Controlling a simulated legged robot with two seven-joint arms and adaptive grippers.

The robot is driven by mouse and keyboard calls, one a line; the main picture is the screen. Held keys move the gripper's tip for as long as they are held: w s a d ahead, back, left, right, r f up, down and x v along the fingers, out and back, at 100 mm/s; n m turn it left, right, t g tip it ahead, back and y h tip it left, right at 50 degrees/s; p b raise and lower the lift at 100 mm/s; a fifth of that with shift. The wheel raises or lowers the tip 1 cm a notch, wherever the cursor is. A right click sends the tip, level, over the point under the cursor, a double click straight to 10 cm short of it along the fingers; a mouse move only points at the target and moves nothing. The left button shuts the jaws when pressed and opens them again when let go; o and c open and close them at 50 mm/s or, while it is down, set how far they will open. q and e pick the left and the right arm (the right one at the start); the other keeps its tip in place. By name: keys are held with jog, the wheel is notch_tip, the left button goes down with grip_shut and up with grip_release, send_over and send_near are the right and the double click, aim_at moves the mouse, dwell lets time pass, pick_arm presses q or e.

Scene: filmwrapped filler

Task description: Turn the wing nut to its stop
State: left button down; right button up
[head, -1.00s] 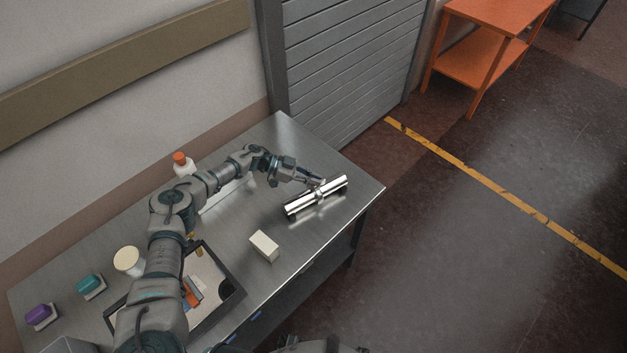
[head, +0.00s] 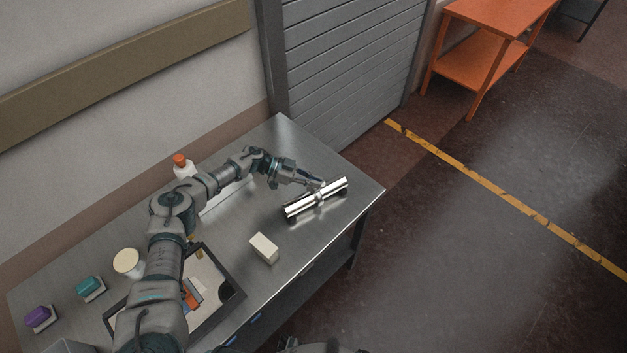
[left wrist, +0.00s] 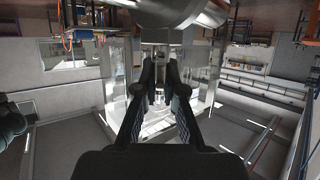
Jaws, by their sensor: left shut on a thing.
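A shiny metal cylinder (head: 301,207) lies on its side near the table's far right end, with a band or clamp (head: 319,198) around its middle. My left gripper (head: 319,185) reaches this middle part from the upper left. In the left wrist view, its two dark fingers (left wrist: 160,82) are close together and shut on a small part between their tips, which I take to be the wing nut. The nut's wings and their angle are too small and hidden to make out. The cylinder's bright surface fills the top of that view. My right gripper is not in view.
The steel table (head: 225,235) bears a cream block (head: 264,248), a dark-framed tray (head: 228,288), a white bottle with orange cap (head: 181,165), a cream round container (head: 127,262), and teal (head: 89,286) and purple (head: 38,317) items. Bare steel lies around the cylinder.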

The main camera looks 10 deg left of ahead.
pick_arm(q)
jog(key=shift+r, duration=0.1)
jog(key=c, duration=1.3)
grip_release()
jog(key=v, duration=1.2)
jog(key=shift+w, duration=0.1)
